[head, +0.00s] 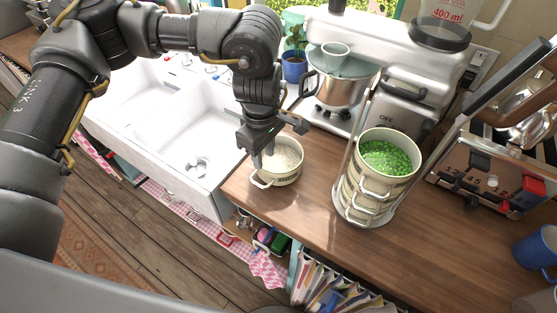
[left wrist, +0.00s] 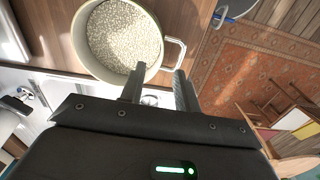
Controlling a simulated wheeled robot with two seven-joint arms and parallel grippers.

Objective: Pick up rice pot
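The rice pot (head: 277,180) is a small cream pot filled with pale grains. It stands on the wooden counter right of the sink, with a loop handle on its near left side. My left gripper (head: 262,155) is over the pot's left part, fingers pointing down. In the left wrist view the rice pot (left wrist: 122,38) is at the top, its handle at its right. The fingers of my left gripper (left wrist: 158,88) are apart with nothing clearly between them; one overlaps the pot's rim, the other is near the handle. Contact cannot be told. My right gripper is not in view.
A stacked pot carrier (head: 368,200) with green peas on top stands right of the rice pot. A stand mixer (head: 335,95) is behind, the white sink (head: 190,130) to the left. Bare counter (head: 300,208) lies in front of the pot.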

